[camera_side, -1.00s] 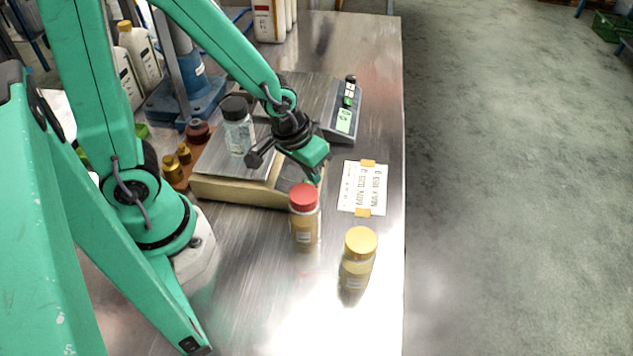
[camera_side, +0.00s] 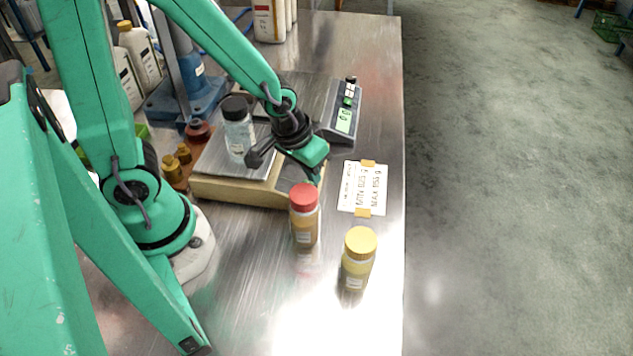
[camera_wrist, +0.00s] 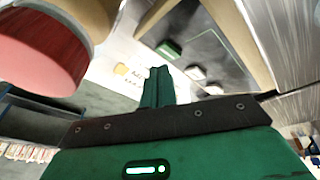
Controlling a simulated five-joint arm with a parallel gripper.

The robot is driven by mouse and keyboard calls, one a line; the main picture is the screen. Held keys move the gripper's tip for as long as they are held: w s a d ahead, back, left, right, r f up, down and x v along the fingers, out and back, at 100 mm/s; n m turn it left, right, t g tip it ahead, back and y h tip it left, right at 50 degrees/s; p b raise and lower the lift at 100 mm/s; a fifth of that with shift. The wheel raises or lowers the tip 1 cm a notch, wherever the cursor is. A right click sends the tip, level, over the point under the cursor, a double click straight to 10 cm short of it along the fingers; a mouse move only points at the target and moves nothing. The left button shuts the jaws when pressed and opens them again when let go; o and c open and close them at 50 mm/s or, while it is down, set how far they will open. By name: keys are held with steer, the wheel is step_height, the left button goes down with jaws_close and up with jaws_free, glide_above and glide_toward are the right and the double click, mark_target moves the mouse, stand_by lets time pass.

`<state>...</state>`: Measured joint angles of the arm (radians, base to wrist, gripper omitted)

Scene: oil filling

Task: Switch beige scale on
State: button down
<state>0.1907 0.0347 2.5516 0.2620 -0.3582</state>
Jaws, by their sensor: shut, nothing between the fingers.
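The beige scale (camera_side: 235,191) stands on the metal table under my gripper. A clear jar with a black lid (camera_side: 238,135) stands on its steel pan. My gripper (camera_side: 317,178) is shut and empty at the scale's right end, pointing down. It covers much of the scale's panel in the side view. In the wrist view my shut fingers (camera_wrist: 158,84) are close to a dark panel with beige edges (camera_wrist: 207,48), which bears a green patch and white buttons. I cannot tell whether the fingertips touch it, nor whether the beige scale's display is lit.
A red-capped bottle (camera_side: 304,216) stands close in front of my gripper. A yellow-capped bottle (camera_side: 357,262) stands nearer the front. A taped paper card (camera_side: 362,188) lies to the right. A grey scale with a lit green display (camera_side: 344,121) stands behind.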

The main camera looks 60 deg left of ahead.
steer(key=shift+f, duration=0.45)
stand_by(0.3)
steer(key=shift+d+r, duration=0.1)
steer(key=shift+r, duration=0.15)
stand_by(0.4)
steer(key=shift+r, duration=0.2)
stand_by(0.4)
steer(key=r, duration=0.1)
steer(key=w+d+r, duration=0.1)
steer(key=r, duration=0.2)
steer(key=shift+w+d+r, duration=0.15)
steer(key=shift+r, duration=0.2)
stand_by(0.7)
